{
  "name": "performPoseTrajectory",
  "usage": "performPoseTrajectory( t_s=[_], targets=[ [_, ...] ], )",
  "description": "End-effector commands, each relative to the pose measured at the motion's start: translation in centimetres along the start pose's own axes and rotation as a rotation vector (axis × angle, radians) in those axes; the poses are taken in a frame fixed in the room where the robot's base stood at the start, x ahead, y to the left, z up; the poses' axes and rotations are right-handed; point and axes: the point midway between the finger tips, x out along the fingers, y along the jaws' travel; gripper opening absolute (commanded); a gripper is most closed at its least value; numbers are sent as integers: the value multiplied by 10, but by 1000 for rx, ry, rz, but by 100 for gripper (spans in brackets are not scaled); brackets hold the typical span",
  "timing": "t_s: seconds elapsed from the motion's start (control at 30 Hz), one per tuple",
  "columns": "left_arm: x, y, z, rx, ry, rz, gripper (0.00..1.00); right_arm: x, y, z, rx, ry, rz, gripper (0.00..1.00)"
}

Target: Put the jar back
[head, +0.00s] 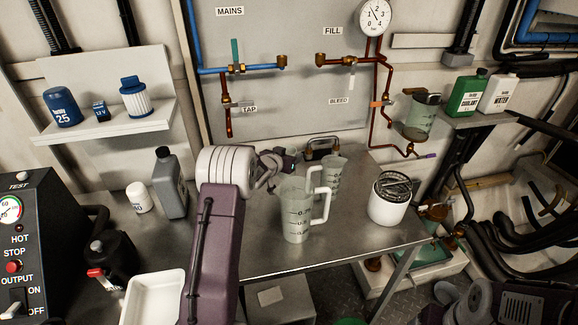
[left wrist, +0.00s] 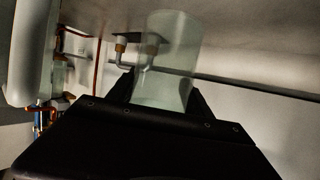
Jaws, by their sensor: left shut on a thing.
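In the left wrist view my left gripper (left wrist: 160,95) is shut on a clear, translucent jar (left wrist: 168,60), with a dark finger on each side of it. No handle of it shows there. In the head view my left gripper (head: 283,163) is over the bench, close behind the front measuring jug (head: 297,225). A second translucent jug (head: 337,172) is just behind. I cannot tell in the head view which vessel is in the fingers, or whether it touches the bench. Another clear jar (head: 418,121) hangs at the pipes on the right. My right gripper is not seen.
The metal bench (head: 265,255) holds a white canister with a dark slotted top (head: 387,207), a grey bottle (head: 172,185) and a white tray (head: 153,298). Copper pipes (head: 384,75) run along the wall behind. A right shelf (head: 475,120) holds green and white containers. Some front bench surface is clear.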

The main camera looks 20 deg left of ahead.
Motion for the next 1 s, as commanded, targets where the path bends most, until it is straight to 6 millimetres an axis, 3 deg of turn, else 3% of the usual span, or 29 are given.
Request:
performPoseTrajectory(
  t_s=[0.2, 0.57, 0.6, 0.63, 0.67, 1.0],
  targets=[
    [13, 0, 33, -1, -3, 0, 12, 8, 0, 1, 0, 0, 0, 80],
    [15, 0, 37, 0, -2, -1, 12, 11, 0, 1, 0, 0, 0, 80],
    [14, 0, 36, 0, -2, -1, 67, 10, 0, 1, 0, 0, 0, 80],
    [14, 0, 36, 0, -2, -1, 75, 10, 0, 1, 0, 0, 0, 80],
    [14, 0, 36, 0, -2, -1, 80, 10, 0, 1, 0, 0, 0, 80],
    [12, 0, 31, 0, -1, -1, 80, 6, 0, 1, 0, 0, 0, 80]
  ],
)
